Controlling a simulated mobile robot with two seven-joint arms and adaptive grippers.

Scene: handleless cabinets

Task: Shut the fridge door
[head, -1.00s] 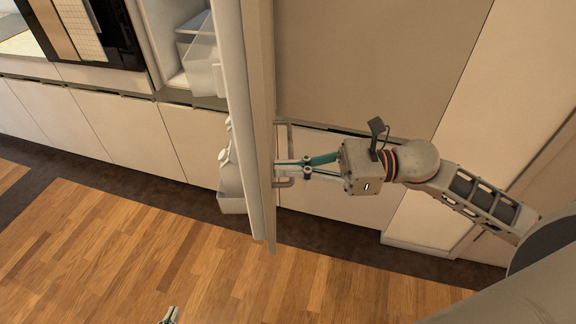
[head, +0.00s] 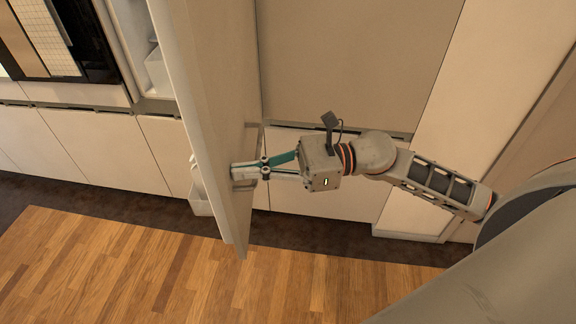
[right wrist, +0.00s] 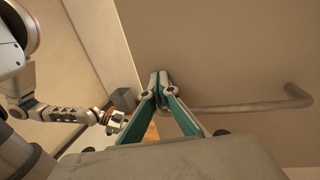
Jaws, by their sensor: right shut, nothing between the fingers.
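The fridge door (head: 215,90) stands open in the head view, its outer face turned to the right. Its bar handle (head: 252,138) is partly hidden by my right gripper; the bar also shows in the right wrist view (right wrist: 255,107). My right gripper (head: 235,174) is shut and empty, its fingertips at the outer face beside the handle. The shut fingers show in the right wrist view (right wrist: 158,78). The fridge opening (head: 138,45) shows left of the door. My left gripper (right wrist: 115,121) is small in the right wrist view; its jaws cannot be made out.
A door bin (head: 200,200) shows past the door's inner side. Low handleless cabinets (head: 90,145) run along the wall, with a dark built-in oven (head: 85,40) at the upper left. The wooden floor (head: 130,270) left of the door is clear.

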